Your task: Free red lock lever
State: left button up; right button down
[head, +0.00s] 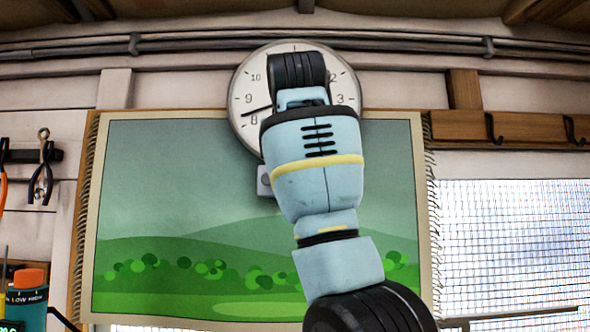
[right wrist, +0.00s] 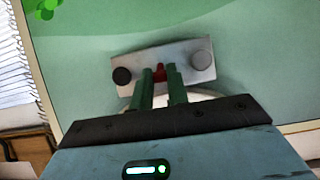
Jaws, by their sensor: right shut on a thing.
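The red lock lever (right wrist: 158,72) shows as a small red piece in the right wrist view. It sits at the middle of a silver metal plate (right wrist: 140,66) with a dark round knob (right wrist: 122,76) at one end and a grey one (right wrist: 202,59) at the other. My right gripper (right wrist: 161,80) has its green fingers shut on the lever, one on each side. The fingers cover part of it. In the head view my right arm hides the lever and the gripper; only a grey edge (head: 265,181), likely of the plate, shows beside it. My left gripper is in neither view.
A round wall clock (head: 245,80) hangs behind my arm, above a green landscape hanging (head: 160,190). Pliers (head: 42,180) and an orange-capped bottle (head: 27,295) are at the left. A wooden hook rail (head: 530,130) and a mesh-covered window (head: 520,230) are at the right.

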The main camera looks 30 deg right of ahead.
jog(key=shift+f, duration=0.1)
jog(key=c, duration=1.4)
grip_release()
jog(key=shift+o, duration=0.2)
jog(key=v, duration=0.7)
jog(key=shift+s+a+r, duration=0.15)
jog(key=shift+s+r, duration=0.1)
